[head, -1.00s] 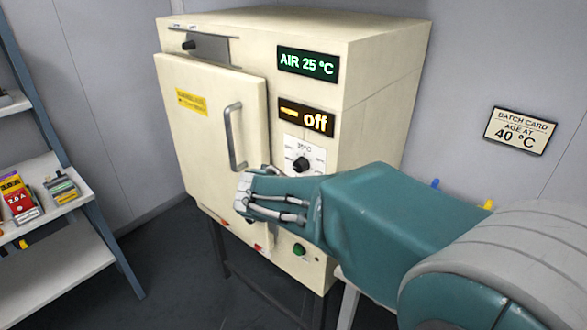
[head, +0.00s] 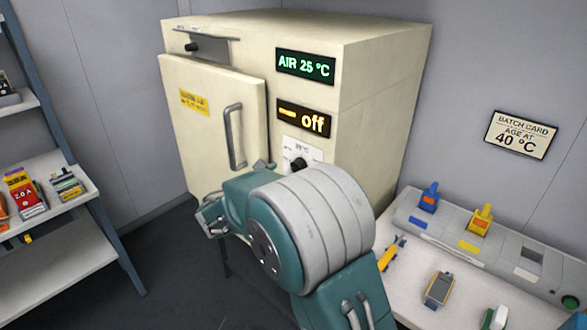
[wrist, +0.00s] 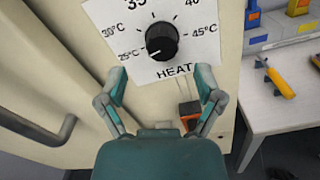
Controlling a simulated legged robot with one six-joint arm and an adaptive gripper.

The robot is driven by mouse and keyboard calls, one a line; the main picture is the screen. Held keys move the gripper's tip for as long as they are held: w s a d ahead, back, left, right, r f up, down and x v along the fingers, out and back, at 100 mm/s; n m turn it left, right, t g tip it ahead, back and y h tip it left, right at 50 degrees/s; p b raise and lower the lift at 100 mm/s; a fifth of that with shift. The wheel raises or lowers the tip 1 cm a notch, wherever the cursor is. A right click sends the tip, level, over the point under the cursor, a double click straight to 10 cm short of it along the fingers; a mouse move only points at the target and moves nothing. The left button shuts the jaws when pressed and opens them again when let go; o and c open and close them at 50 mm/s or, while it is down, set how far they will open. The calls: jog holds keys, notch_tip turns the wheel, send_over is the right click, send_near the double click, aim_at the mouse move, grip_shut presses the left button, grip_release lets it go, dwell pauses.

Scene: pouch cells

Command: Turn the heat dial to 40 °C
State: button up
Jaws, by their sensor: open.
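The heat dial (wrist: 161,41) is a round black knob on a white scale plate (wrist: 110,15) in the wrist view. Its white pointer line aims lower left, toward the 25 °C mark. The 40 mark is at the upper right, cut by the picture edge. My gripper (wrist: 161,80) is open and empty, its two fingertips apart just below the dial, near the plate's lower edge. In the head view my arm covers much of the panel's lower part, and the dial (head: 298,164) shows only in part above it. The oven (head: 380,100) displays AIR 25 °C and off.
The oven door (head: 200,140) with its bar handle (head: 235,137) is left of the dial. An orange and black switch (wrist: 189,112) sits below the dial, between my fingers. A white table (head: 405,295) with tools stands right. A shelf (head: 60,270) stands left.

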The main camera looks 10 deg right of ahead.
aim_at(294, 168)
jog(key=x, duration=0.4)
jog(key=shift+w+d, duration=0.1)
jog(key=shift+d, duration=0.3)
jog(key=shift+a, duration=0.15)
jog(key=c, duration=1.2)
